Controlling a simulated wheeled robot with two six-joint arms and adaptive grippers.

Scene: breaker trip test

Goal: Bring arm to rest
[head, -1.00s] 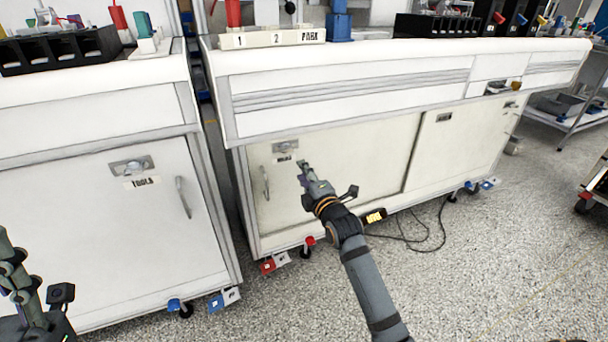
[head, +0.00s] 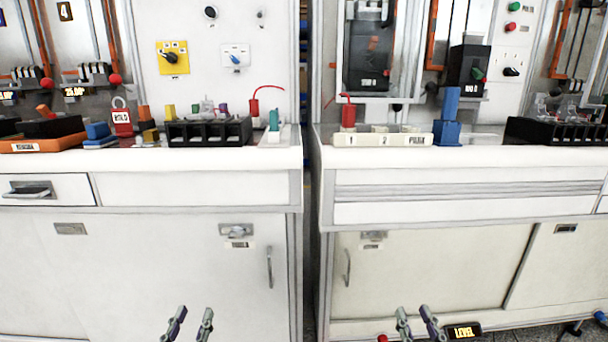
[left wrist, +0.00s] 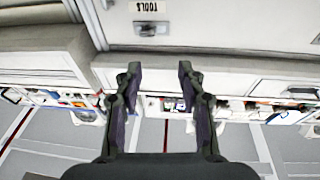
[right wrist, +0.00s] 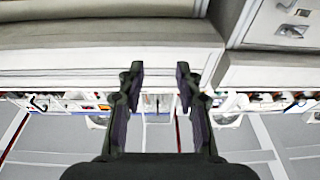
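My left gripper (head: 190,325) shows at the bottom of the head view, in front of the left cabinet door. Its two fingers are apart with nothing between them, as the left wrist view (left wrist: 158,80) also shows. My right gripper (head: 419,324) is at the bottom of the head view, in front of the right cabinet. Its fingers are apart and empty, also in the right wrist view (right wrist: 159,80). Neither gripper touches anything that I can see. The rest of both arms is out of the head view.
Two white cabinets, the left (head: 150,262) and the right (head: 440,262), stand with a narrow gap between them. Their tops carry a black rack (head: 208,131), a numbered white holder (head: 382,139) and a blue block (head: 447,130). A yellow-lit device (head: 463,331) is low by the right cabinet.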

